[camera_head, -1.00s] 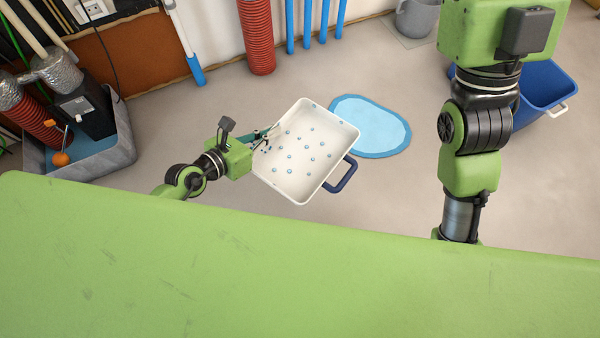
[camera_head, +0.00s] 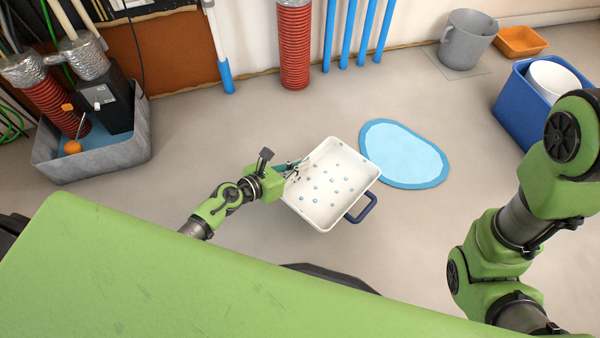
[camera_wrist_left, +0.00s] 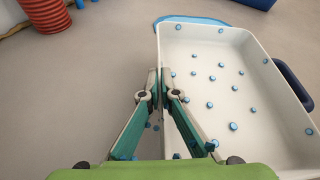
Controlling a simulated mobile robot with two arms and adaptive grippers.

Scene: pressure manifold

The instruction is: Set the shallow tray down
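The shallow tray (camera_head: 325,215) is white with blue drops scattered inside and a dark blue handle (camera_head: 362,208) on its right side. It looks close to level, left of the light blue puddle (camera_head: 405,155); I cannot tell whether its base touches the floor. My left gripper (camera_head: 296,168) is at the tray's left side. In the left wrist view my left gripper's teal fingers (camera_wrist_left: 159,88) come together on the left wall of the tray (camera_wrist_left: 235,110). Whatever lies between the fingertips is mostly hidden. My right gripper is out of view; only its arm shows at the right.
A grey bin (camera_head: 92,160) with equipment stands at the left. A red ribbed hose (camera_head: 294,45) and blue pipes run along the wall. A grey bucket (camera_head: 467,40), an orange tray (camera_head: 521,41) and a blue crate (camera_head: 520,105) stand at the right.

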